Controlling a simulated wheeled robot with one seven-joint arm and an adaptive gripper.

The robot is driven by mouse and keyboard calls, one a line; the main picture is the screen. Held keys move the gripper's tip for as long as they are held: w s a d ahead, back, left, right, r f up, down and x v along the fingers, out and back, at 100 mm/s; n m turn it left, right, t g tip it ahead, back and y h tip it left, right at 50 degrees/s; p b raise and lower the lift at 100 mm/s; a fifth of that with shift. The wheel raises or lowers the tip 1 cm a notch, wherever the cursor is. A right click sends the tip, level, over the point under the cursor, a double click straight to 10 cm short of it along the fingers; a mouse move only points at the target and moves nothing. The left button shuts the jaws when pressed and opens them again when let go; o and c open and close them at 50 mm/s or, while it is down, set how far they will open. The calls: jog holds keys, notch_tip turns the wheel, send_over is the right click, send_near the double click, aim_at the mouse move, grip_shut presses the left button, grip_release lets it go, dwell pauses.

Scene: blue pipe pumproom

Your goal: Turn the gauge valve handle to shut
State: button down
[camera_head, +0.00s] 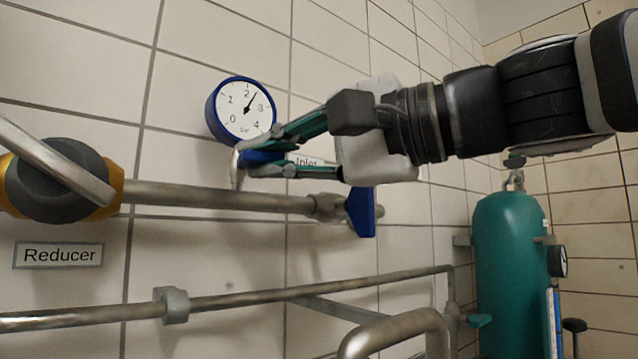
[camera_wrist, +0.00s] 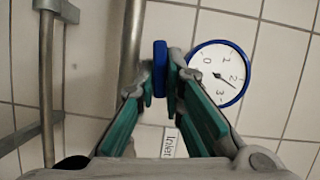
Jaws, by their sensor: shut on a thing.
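The gauge valve handle is a small blue lever (camera_wrist: 160,65) below the round pressure gauge. In the wrist view it stands between the two green fingers of my gripper (camera_wrist: 162,95), which is shut on it. In the head view my gripper (camera_head: 262,158) reaches in from the right, and the blue handle (camera_head: 258,157) shows partly between the fingertips. The gauge (camera_head: 241,110) has a blue rim and a white dial, with its needle between 2 and 3. It also shows in the wrist view (camera_wrist: 218,75).
A steel pipe (camera_head: 215,197) runs just below my gripper. A second blue lever (camera_head: 362,212) hangs on it, to the right. A yellow and grey reducer (camera_head: 60,180) is at left. A lower pipe (camera_head: 240,297) and a green tank (camera_head: 513,265) stand lower and to the right.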

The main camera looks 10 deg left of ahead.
jog(key=shift+f+m+y+b, duration=0.2)
jog(key=shift+m+y+b, duration=0.1)
jog(key=shift+m+b, duration=0.4)
jog(key=c, duration=1.7)
grip_release()
jog(key=shift+d, duration=0.1)
jog(key=v, duration=1.2)
jog(key=shift+f, duration=0.1)
